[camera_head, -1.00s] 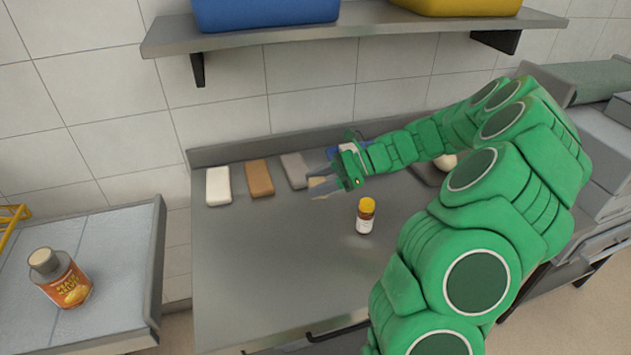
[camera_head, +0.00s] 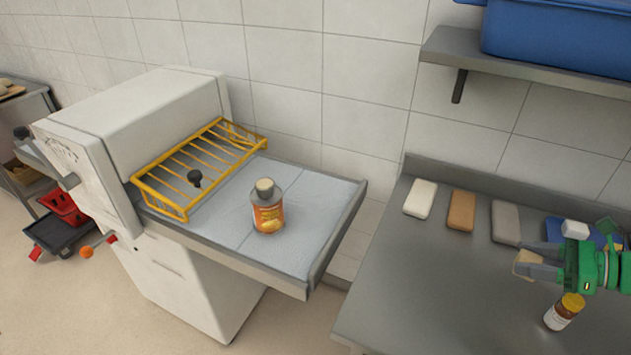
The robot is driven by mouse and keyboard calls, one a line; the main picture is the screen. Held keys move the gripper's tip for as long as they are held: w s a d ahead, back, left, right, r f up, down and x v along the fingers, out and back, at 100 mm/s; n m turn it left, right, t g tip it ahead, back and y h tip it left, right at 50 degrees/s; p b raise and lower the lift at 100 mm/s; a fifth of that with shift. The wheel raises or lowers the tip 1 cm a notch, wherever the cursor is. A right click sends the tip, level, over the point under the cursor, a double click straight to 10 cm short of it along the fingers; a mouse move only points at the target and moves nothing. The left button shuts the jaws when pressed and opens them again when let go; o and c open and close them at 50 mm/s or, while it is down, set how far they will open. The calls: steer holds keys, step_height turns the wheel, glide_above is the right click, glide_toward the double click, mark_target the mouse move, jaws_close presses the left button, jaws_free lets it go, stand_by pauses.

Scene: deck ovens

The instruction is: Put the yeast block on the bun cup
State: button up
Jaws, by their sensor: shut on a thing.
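My gripper (camera_head: 541,262) reaches in from the right edge, low over the steel counter. It is shut on a small beige block, which I take for the yeast block (camera_head: 527,264); the grey fingers hide part of it. I cannot make out for sure which thing is the bun cup. A can with an orange label (camera_head: 268,217), grey upper part and beige top stands upright on the machine's pale belt at the left, well apart from my gripper.
White (camera_head: 420,199), brown (camera_head: 461,210) and grey (camera_head: 506,222) blocks lie along the counter's back. A yellow wire guard (camera_head: 203,165) stands on the machine. A gap separates machine and counter.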

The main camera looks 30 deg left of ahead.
steer(key=w+a+r, duration=0.1)
steer(key=a+r, duration=0.2)
steer(key=a, duration=0.7)
steer(key=w+a+r+n+g, duration=0.1)
steer(key=a+r, duration=0.2)
steer(key=a, duration=0.6)
steer(key=w+a+r, duration=0.1)
steer(key=a+r, duration=0.2)
steer(key=a, duration=0.7)
steer(key=s+a+r, duration=0.2)
steer(key=s+a, duration=0.2)
steer(key=a, duration=0.3)
steer(key=s+a+r+g, duration=0.1)
steer(key=s+a+r, duration=0.1)
steer(key=s+a, duration=0.35)
steer(key=s+a+r, duration=0.3)
steer(key=a, duration=0.6)
glide_above(264, 182)
steer(key=d, duration=0.1)
steer(key=shift+n, duration=0.4)
steer(key=f, duration=0.8)
steer(key=shift+s+f, duration=0.25)
steer(key=shift+s, duration=0.15)
steer(key=shift+w+a+f, duration=0.2)
steer(key=shift+a+f, duration=0.05)
steer(key=shift+f, duration=0.2)
steer(key=shift+w+a+f, duration=0.2)
steer(key=shift+f, duration=0.2)
steer(key=shift+w+f, duration=0.1)
steer(key=shift+f, duration=1.45)
